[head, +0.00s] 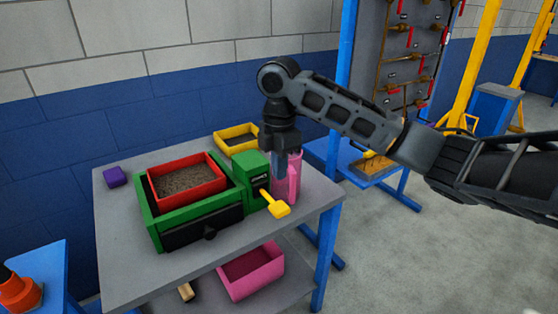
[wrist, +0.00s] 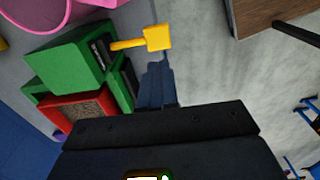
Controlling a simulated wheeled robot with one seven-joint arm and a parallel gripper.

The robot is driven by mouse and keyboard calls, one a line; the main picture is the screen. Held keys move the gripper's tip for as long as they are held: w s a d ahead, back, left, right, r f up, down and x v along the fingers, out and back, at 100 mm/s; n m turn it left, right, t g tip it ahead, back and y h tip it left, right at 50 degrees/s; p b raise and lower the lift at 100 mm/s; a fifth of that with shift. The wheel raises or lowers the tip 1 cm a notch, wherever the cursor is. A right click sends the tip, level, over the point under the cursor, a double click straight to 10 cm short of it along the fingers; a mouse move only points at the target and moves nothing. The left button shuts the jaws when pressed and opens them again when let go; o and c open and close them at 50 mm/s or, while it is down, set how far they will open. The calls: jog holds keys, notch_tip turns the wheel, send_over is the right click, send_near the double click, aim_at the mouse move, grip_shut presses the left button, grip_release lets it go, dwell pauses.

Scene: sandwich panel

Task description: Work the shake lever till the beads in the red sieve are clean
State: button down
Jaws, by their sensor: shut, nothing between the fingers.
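The red sieve (head: 187,179) sits in the green shaker frame (head: 150,218) on the grey table and is filled with brownish-grey granular stuff. Separate beads cannot be made out. The yellow shake lever (head: 276,206) sticks out from the green housing at the frame's right end, angled down to the right. My gripper (head: 281,172) is shut and empty, pointing down above the table, behind and above the lever, in front of a pink jug. In the wrist view the lever (wrist: 145,41) lies just beyond my fingertips (wrist: 156,75), apart from them, and the sieve (wrist: 75,110) shows partly at left.
The pink jug (head: 294,178) stands beside the housing. A yellow tray (head: 236,138) is behind and a purple block (head: 116,177) at the back left of the table (head: 125,271). A pink bin (head: 250,272) sits on the lower shelf.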

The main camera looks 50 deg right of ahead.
aim_at(280, 208)
notch_tip(280, 208, down, 10)
jog(key=shift+r+p, duration=0.15)
jog(key=shift+p, duration=0.6)
